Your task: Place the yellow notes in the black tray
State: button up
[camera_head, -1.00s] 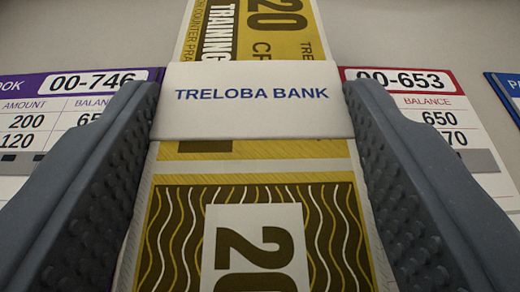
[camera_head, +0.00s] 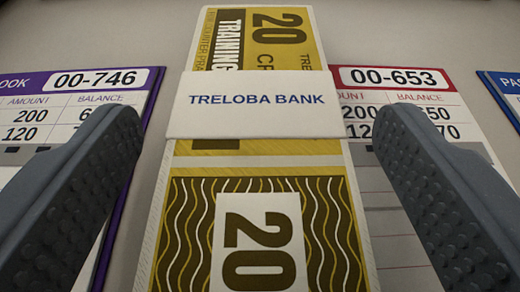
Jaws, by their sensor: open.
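The yellow notes (camera_head: 262,230) are a bundle marked 20, held by a white paper band (camera_head: 255,122) reading TRELOBA BANK. The bundle lies lengthwise in the middle of the view. My gripper (camera_head: 258,130) is open, with one dark grey ridged finger on each side of the bundle. A clear gap shows between each finger and the notes. The black tray is not in view.
A purple-edged passbook (camera_head: 45,108) numbered 00-746 lies to the left, partly behind the left finger. A red-edged passbook (camera_head: 400,92) numbered 00-653 lies to the right, partly behind the right finger. A blue-edged one (camera_head: 508,88) shows at the right edge. Bare counter (camera_head: 110,35) shows behind.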

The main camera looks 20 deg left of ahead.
jog(key=p+v, duration=0.1)
jog(key=v, duration=0.7)
jog(key=shift+s+r+p, duration=0.15)
jog(key=shift+r+p, duration=0.1)
jog(key=shift+p, duration=0.1)
jog(key=shift+s+d+f+b, duration=0.1)
jog(key=shift+s+f+b, duration=0.1)
jog(key=shift+b, duration=1)
jog(key=b+v, duration=0.2)
jog(key=b, duration=0.1)
jog(key=shift+r, duration=0.15)
jog(key=shift+r, duration=0.1)
